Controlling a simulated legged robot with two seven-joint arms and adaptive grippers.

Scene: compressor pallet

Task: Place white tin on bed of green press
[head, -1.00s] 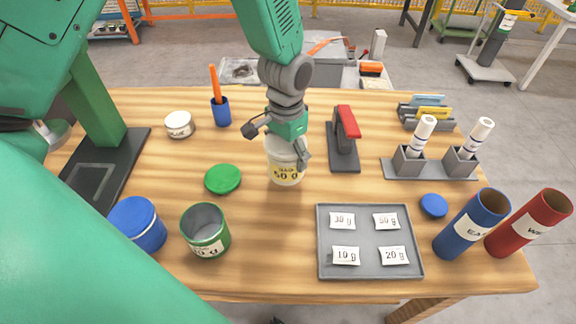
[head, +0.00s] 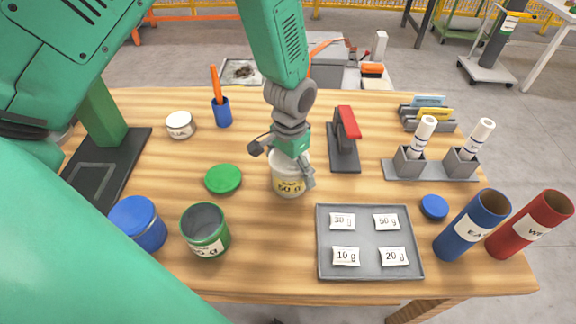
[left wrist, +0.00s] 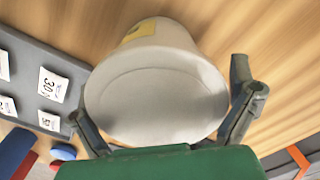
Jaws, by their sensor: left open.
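A white tin (head: 288,184) with a yellow "50 g" label stands upright on the wooden table near the middle. My left gripper (head: 287,164) is over it from above, open, with its fingers around the tin's sides. In the left wrist view the white tin (left wrist: 158,95) fills the space between the open fingers (left wrist: 165,118). My right gripper is not seen.
A red-handled stapler-like tool (head: 345,145) stands close right. A grey tray (head: 369,267) with bags is at front right.

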